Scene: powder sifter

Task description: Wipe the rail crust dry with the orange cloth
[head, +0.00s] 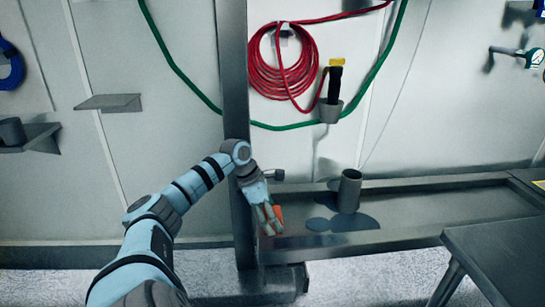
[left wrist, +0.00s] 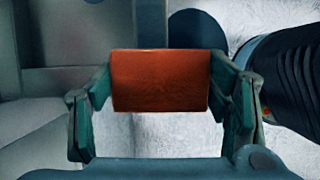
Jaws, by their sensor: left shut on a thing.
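The orange cloth (left wrist: 160,80) is a folded, flat rectangle between the fingers of my left gripper (left wrist: 160,100) in the left wrist view. My left gripper is shut on it. In the head view, the cloth (head: 277,217) shows as a small orange patch beside the left gripper (head: 268,222), at the left end of the long grey tray, just right of the upright post. The rail crust cannot be told apart on the metal here. My right gripper is not in view.
A grey cup (head: 349,191) stands in the tray (head: 430,232), with dark wet-looking patches around it. A dark post (head: 235,80) rises beside my left arm. A red coiled hose (head: 268,75) and a green hose hang on the wall. A dark table (head: 500,250) stands at right.

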